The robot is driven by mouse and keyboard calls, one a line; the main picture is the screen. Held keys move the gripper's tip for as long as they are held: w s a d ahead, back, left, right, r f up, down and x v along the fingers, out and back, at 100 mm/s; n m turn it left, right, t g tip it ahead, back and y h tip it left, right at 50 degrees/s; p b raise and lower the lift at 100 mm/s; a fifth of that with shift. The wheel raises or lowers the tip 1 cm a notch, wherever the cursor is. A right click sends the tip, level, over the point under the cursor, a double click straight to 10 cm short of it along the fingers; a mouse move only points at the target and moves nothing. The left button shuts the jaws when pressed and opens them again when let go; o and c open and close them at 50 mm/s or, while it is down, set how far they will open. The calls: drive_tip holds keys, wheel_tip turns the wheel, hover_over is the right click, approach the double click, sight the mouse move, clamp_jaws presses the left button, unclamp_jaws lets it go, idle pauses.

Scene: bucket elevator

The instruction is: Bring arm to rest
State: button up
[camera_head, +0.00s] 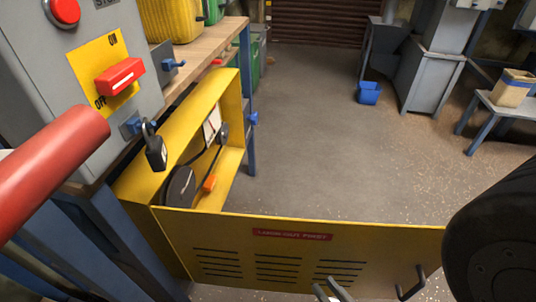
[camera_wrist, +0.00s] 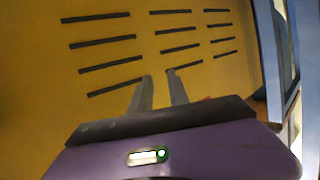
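My gripper (camera_wrist: 160,77) shows in the wrist view with its two grey fingers apart and nothing between them. The slotted face of the yellow guard door (camera_wrist: 110,25) fills the view beyond the fingers. In the head view, grey finger parts of my gripper (camera_head: 333,291) show at the bottom edge, near the door's lower part. The yellow guard door (camera_head: 350,248) stands swung open, with a red label and a dark handle (camera_head: 410,283) at its right. I cannot tell whether the fingers touch the door. My dark arm link covers the lower right.
The open yellow guard box (camera_head: 233,115) holds a dark wheel, a belt and an orange part. A grey switch panel with a red switch (camera_head: 120,76) and a black padlock (camera_head: 155,147) stands left. A red bar (camera_head: 50,170) is close by. Floor beyond the door is clear to a blue bucket (camera_head: 369,93).

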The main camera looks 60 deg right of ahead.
drive_tip(key=w+a+r+n+t+y, duration=0.4)
drive_tip(key=w+a+r+n+y, duration=0.1)
drive_tip(key=a+r+n+y, duration=0.3)
wheel_tip(320, 180, up, 12)
drive_tip(key=y+p, duration=0.1)
drive_tip(key=p, duration=1.1)
drive_tip(key=shift+w+r+n+p, duration=0.15)
drive_tip(key=shift+n+p, duration=0.15)
drive_tip(key=shift+p, duration=0.1)
drive_tip(key=shift+d, duration=0.15)
